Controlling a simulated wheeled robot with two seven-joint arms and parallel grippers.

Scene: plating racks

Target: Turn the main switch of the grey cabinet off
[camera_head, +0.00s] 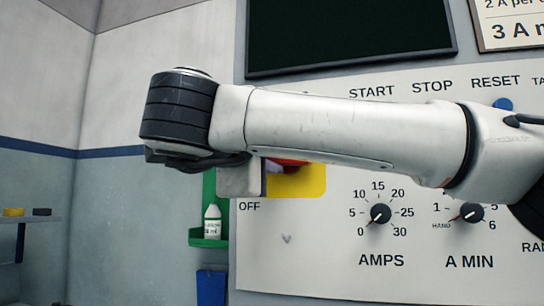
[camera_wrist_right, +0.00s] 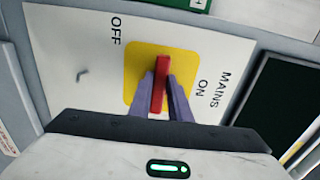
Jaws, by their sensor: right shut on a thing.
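The main switch is a red handle (camera_wrist_right: 159,84) on a yellow square plate (camera_wrist_right: 135,62) in the right wrist view. The plate also shows in the head view (camera_head: 312,183), partly behind my right arm. My right gripper (camera_wrist_right: 162,98) is shut on the red handle, a purple finger on each side. The handle runs roughly along the direction of the lettering, between the OFF label (camera_wrist_right: 116,30) and the MAINS ON label (camera_wrist_right: 212,92). In the head view my right gripper (camera_head: 262,180) hides most of the handle. My left gripper is not in view.
The cabinet's light panel (camera_head: 310,255) carries an AMPS dial (camera_head: 380,214), an A MIN dial (camera_head: 471,212) and a blue button (camera_head: 502,104). A dark screen (camera_head: 350,35) is above. A green holder (camera_head: 208,242) with a white bottle (camera_head: 212,221) is left of the panel.

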